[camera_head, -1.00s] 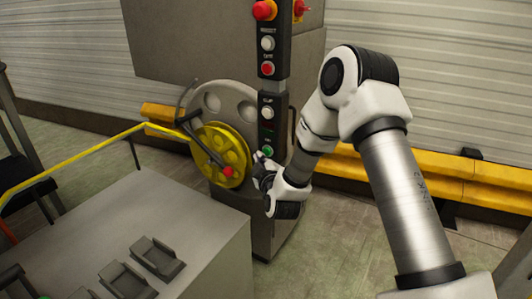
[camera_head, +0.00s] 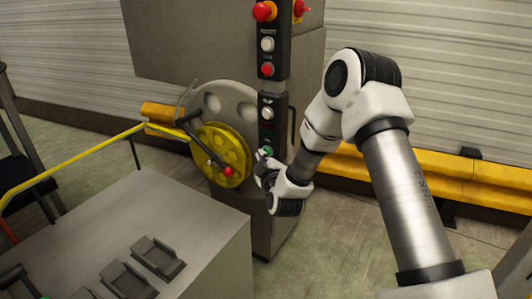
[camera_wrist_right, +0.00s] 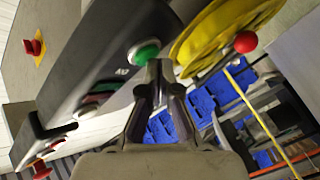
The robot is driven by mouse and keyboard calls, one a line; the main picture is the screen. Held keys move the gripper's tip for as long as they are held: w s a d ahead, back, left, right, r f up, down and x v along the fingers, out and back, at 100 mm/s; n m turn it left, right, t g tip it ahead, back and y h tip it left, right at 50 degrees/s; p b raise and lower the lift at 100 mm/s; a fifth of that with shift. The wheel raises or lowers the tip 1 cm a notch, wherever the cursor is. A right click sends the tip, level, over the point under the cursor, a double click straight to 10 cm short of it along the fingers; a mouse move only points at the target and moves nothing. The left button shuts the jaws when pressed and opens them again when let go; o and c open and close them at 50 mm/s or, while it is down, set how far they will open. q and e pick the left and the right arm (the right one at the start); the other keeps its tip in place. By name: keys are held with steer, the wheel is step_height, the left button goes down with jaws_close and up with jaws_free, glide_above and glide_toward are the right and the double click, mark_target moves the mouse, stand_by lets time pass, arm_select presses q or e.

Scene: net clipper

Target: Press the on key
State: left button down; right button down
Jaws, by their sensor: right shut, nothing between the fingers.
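The on key is a round green button (camera_head: 267,150) low on the dark upright control panel (camera_head: 267,87). It also shows in the right wrist view (camera_wrist_right: 146,51), set in a pale ring. My right gripper (camera_head: 263,156) is shut and empty, with its tips at the lower edge of the green button. In the wrist view the closed fingertips (camera_wrist_right: 156,68) overlap the edge of the button. I cannot tell whether they touch it.
Above the green button are white buttons, a red button (camera_head: 267,69) and a red emergency knob (camera_head: 264,11). A yellow wheel (camera_head: 221,155) with a red-ended handle stands close on the left. A grey table (camera_head: 200,225) is at the lower left.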

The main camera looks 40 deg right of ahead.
steer(key=shift+w+d, duration=0.1)
steer(key=shift+d, duration=0.15)
steer(key=shift+a, duration=0.15)
stand_by(0.4)
steer(key=shift+s+a, duration=0.3)
steer(key=shift+a, duration=0.35)
steer(key=a, duration=0.1)
steer(key=s+a, duration=0.1)
steer(key=a, duration=0.1)
steer(key=s+a, duration=0.1)
steer(key=shift+a+b, duration=0.3)
stand_by(0.6)
